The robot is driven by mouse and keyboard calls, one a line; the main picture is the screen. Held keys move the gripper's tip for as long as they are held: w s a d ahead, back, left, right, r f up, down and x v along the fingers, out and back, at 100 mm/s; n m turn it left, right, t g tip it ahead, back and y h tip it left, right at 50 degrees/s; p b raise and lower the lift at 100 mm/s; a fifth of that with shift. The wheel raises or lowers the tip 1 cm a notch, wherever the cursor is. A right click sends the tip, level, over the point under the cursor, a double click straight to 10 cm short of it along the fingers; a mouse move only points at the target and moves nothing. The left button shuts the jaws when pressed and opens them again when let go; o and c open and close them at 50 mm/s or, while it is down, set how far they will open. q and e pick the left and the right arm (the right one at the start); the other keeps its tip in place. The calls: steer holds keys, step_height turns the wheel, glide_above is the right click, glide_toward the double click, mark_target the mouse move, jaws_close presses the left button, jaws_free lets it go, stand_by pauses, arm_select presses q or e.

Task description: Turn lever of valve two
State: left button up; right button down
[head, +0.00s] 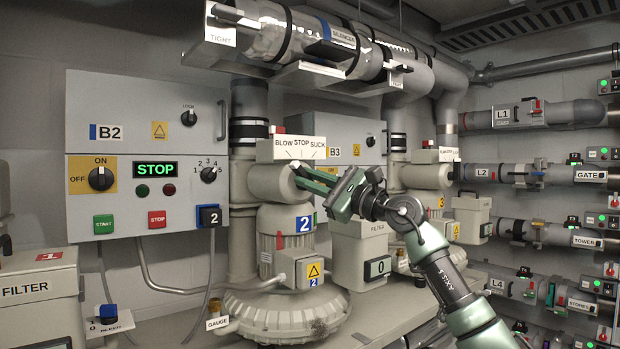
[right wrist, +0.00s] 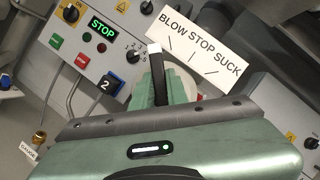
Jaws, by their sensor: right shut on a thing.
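Valve two's white BLOW STOP SUCK plate (head: 300,149) is mounted above the blower marked 2 (head: 303,224). It shows tilted in the right wrist view (right wrist: 200,45). The valve's black lever with a white tip (right wrist: 157,72) stands between my green fingers in the right wrist view, its tip near the BLOW end of the plate. My right gripper (head: 318,180) reaches in from the right at the valve, just below the plate, and is shut on the lever. The gripper hides the lever's base. My left gripper is not in view.
A grey control box B2 (head: 135,190) with a green STOP display (head: 155,169) stands left of the valve. A filter box (head: 360,250) stands at the right below my arm. Thick pipes (head: 300,40) run overhead. Labelled valves and pipes line the right wall.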

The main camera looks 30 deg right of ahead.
stand_by(0.3)
steer(key=c, duration=1.4)
jaws_free()
steer(key=b+v, duration=0.4)
steer(key=v, duration=0.3)
steer(key=shift+s+b, duration=0.35)
steer(key=shift+b, duration=0.05)
steer(key=shift+d+f, duration=0.15)
